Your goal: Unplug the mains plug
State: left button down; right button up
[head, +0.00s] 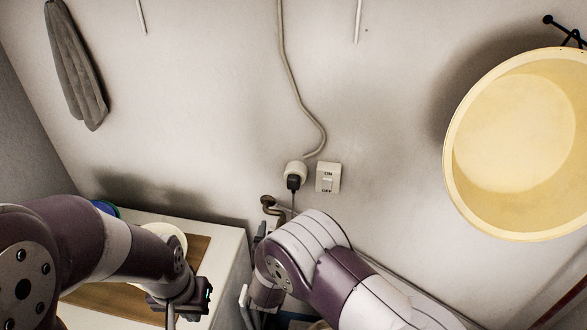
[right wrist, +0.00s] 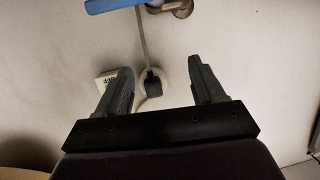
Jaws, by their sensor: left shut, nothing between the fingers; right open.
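The black mains plug (head: 293,183) sits in a round white socket (head: 294,168) on the wall, its thin lead hanging down. In the right wrist view the plug (right wrist: 154,82) and the socket (right wrist: 166,96) show between the fingers of my right gripper (right wrist: 159,67). That gripper is open, with a finger on either side and no visible contact; how far it is from the plug I cannot tell. In the head view my right arm mostly hides this gripper. My left gripper (head: 184,302) is shut and empty at the lower left, well away from the plug.
An ON/OFF wall switch (head: 328,178) is close beside the socket. A brown metal tap (head: 268,204) juts out just below the plug. A blue bar (right wrist: 112,5) crosses the top of the wrist view. A yellow basin (head: 520,140) hangs at right, a grey cloth (head: 77,65) at left.

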jog(key=m+t+h, duration=0.1)
jog(key=t+h, duration=0.1)
send_near(293, 186)
jog(key=shift+w+f, duration=0.1)
jog(key=shift+f, duration=0.05)
jog(key=shift+w, duration=0.15)
jog(key=w+b, duration=0.1)
jog(key=w, duration=0.1)
jog(key=w+d, duration=0.1)
jog(key=w, duration=0.1)
jog(key=w+b, duration=0.1)
jog(key=w, duration=0.2)
jog(key=shift+w+d+f+b, duration=0.1)
jog(key=shift+d+f+b, duration=0.15)
jog(key=shift+b, duration=0.1)
jog(key=shift+w+d+r, duration=0.1)
jog(key=shift+w+r, duration=0.15)
jog(key=shift+w, duration=0.45)
jog(key=shift+b, duration=0.6)
